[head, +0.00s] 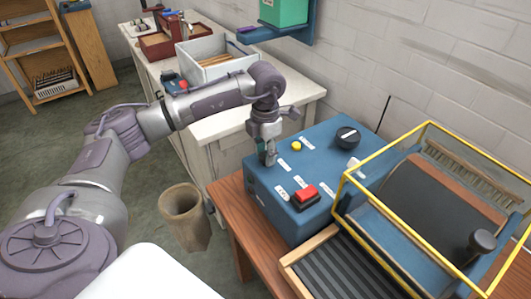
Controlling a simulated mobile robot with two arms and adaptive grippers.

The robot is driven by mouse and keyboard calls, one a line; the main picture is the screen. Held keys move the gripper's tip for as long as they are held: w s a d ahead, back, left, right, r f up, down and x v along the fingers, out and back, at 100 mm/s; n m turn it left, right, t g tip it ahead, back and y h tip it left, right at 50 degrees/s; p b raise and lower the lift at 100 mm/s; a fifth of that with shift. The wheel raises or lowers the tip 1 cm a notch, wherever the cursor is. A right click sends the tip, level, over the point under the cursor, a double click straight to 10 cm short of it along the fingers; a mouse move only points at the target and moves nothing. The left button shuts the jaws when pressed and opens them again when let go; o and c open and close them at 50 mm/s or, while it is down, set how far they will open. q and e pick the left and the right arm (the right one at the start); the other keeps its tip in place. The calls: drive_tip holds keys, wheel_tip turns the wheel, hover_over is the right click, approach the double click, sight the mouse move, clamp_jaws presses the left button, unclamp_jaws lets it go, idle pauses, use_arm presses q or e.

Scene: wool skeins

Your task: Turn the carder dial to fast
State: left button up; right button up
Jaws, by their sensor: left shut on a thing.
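The blue control box (258,188) of the carder stands on the brown wooden table. A round black dial (348,136) with a white mark sits at the back of its top, with a white label near it. My left gripper (269,160) points down at the box's left part, apart from the black dial. It is shut on a small control there, which its fingers mostly hide; I cannot tell its shape or setting. Small white labels lie beside the fingers, too small to read. My right gripper is not in view.
On the box are a red button (305,194) and a yellow knob (296,146). A yellow guard frame (434,122) surrounds the carder drum at right, above a ribbed black feed belt (345,268). A brown bin (183,204) stands on the floor. A white bench (222,100) stands behind.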

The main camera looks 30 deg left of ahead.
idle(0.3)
use_arm(q)
drive_tip(key=o, duration=1.1)
drive_tip(key=shift+o, duration=0.2)
wheel_tip(320, 180, up, 12)
drive_tip(key=shift+f, duration=0.1)
